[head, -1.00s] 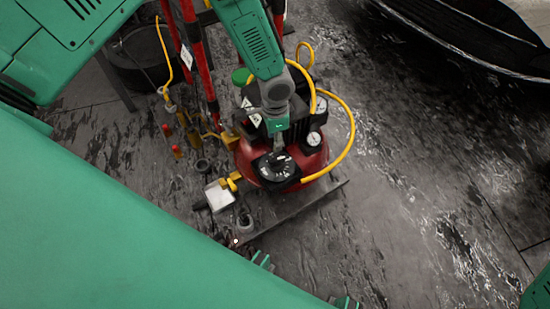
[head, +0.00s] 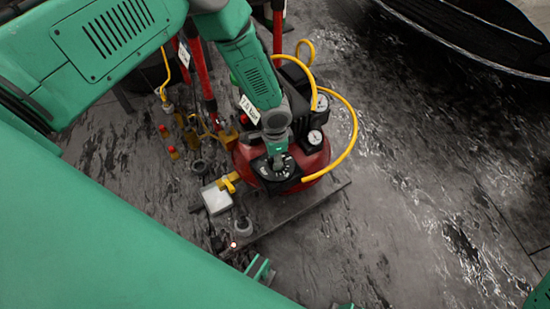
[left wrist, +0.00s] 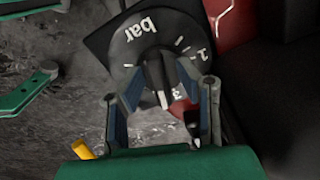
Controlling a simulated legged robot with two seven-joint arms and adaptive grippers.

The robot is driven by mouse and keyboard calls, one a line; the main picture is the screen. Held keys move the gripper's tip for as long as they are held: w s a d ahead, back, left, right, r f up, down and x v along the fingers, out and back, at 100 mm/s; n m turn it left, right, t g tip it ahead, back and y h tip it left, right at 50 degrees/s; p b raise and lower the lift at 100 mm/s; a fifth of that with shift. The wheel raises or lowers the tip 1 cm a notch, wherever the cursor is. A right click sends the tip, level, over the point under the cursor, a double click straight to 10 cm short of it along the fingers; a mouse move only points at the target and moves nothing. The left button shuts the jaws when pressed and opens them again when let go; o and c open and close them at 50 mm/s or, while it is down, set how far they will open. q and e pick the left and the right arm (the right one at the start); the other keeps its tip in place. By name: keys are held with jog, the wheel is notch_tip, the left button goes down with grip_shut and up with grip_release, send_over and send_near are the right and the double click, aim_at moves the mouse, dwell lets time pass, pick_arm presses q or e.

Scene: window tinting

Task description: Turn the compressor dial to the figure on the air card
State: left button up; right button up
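The compressor (head: 312,160) is red, with a black dial on its near side. The dial (left wrist: 140,42) is large in the left wrist view, with a black knob (left wrist: 154,75), the word "bar", and figures including 1 and 3. In the head view the dial (head: 283,178) is partly covered by my left gripper (head: 277,160). In the left wrist view this gripper (left wrist: 161,92) is open, its fingers apart on either side of the knob, with gaps showing. A white tag (head: 249,109) shows beside the compressor; its print is too small to read.
Yellow hose (head: 352,120) loops around the compressor's right side. Two gauges, one of them a small white gauge (head: 315,137), sit near the dial. Wet floor at right is clear.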

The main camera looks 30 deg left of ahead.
pick_arm(q)
grip_shut()
jog(key=shift+m, duration=0.5)
jog(key=shift+o, duration=1.6)
grip_release()
notch_tip(320, 180, up, 12)
